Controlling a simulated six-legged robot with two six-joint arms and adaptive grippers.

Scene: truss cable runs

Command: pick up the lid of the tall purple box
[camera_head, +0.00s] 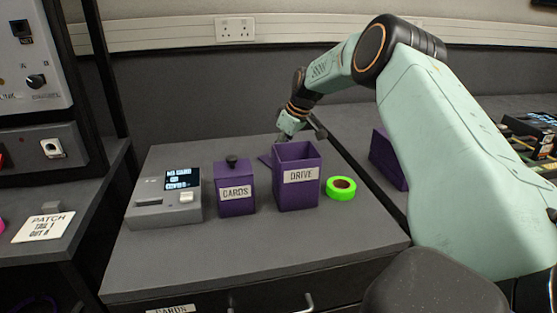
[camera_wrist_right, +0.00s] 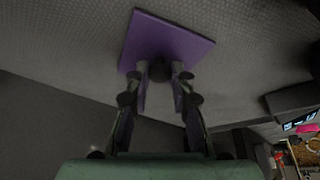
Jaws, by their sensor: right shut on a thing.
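The tall purple box (camera_head: 297,191), labelled DRIVE, stands upright and open-topped on the grey bench. Its purple square lid shows in the right wrist view (camera_wrist_right: 172,38), with its dark knob between my right fingers. In the head view only a purple edge of the lid (camera_head: 265,160) shows, behind and left of the box. My right gripper (camera_wrist_right: 165,78) is shut on the lid's knob. In the head view its hand is just behind the box, and the fingertips are mostly hidden. I cannot tell whether the lid touches the bench. My left gripper is not in view.
A shorter purple box (camera_head: 235,194), labelled CARDS, stands left with its knobbed lid on. Left of it is a grey device (camera_head: 165,208) with a screen. A green tape roll (camera_head: 341,188) lies right of the tall box. The bench front is clear.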

